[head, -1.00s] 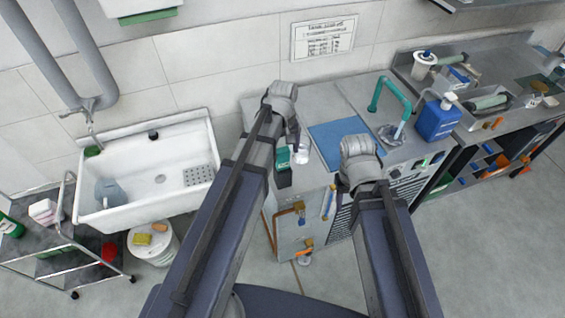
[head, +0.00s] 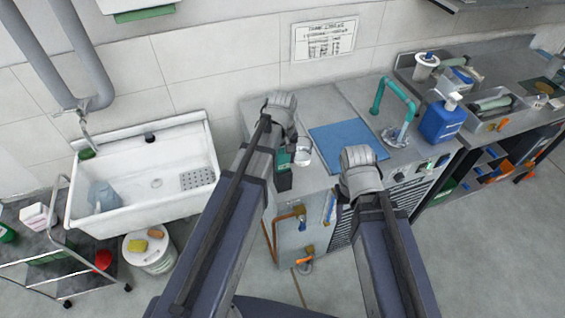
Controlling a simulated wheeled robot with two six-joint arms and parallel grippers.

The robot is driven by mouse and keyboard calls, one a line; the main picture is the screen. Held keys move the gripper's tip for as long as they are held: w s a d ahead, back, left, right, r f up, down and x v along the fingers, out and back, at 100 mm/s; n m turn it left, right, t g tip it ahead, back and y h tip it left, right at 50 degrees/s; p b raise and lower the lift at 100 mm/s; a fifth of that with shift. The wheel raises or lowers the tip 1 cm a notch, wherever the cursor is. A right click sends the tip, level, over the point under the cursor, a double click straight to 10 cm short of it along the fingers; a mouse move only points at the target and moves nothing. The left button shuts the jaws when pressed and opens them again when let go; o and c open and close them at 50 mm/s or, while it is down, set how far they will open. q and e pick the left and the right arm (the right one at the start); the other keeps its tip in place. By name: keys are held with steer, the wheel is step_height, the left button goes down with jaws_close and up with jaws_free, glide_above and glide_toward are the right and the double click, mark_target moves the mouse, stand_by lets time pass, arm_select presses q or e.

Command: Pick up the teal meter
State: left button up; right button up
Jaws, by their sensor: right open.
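The teal meter (head: 284,160), teal above and dark below, stands near the front left part of the grey bench top, partly hidden by my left arm. My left gripper (head: 291,134) is over the bench just behind the meter in the head view; its fingers are mostly hidden by its wrist, so its opening does not show. My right gripper (head: 348,188) is open at the bench's front edge, to the right of the meter and apart from it. Its fingers are largely hidden by the wrist.
A clear beaker (head: 302,152) stands close to the right of the meter. A blue mat (head: 345,136) lies behind my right gripper. A teal tap (head: 392,92) and a blue bottle (head: 441,120) stand further right. A white sink (head: 150,180) is left.

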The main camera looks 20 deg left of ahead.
arm_select(q)
jaws_close()
steer(key=shift+r, duration=0.1)
arm_select(e)
steer(key=shift+r, duration=0.1)
stand_by(0.3)
